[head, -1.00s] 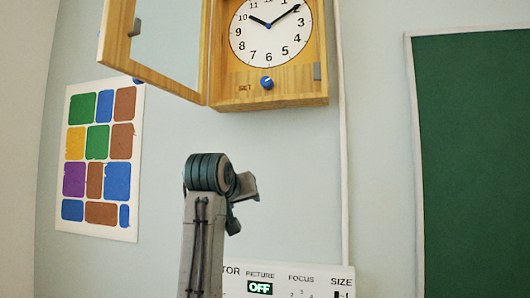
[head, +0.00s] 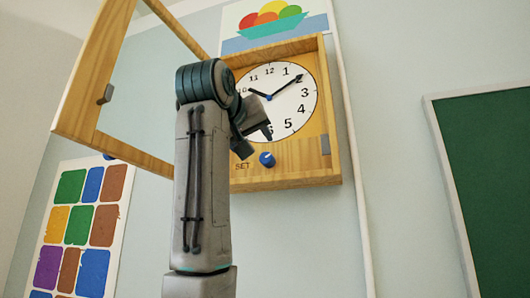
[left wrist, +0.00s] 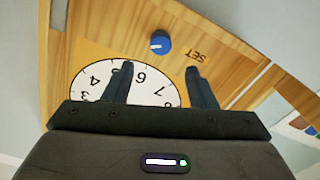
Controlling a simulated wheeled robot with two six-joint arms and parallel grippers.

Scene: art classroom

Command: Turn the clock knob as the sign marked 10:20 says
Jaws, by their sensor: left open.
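The wooden clock case (head: 300,174) hangs on the wall with its glazed door (head: 82,95) swung open to the left. Its white face (head: 298,104) has the long hand near 2 and the short hand near 10, partly behind my gripper. The blue knob (head: 267,159) sits below the face beside the SET label; its white mark shows in the left wrist view (left wrist: 160,42). My left gripper (head: 258,143) is open and empty before the lower face, its tips just short of the knob. No sign marked 10:20 is in view.
A fruit bowl picture (head: 270,22) hangs above the clock. A colour chart (head: 82,220) is at the lower left and a green board (head: 500,165) at the right. The open door is close to my left arm. The wall right of the clock is mostly free.

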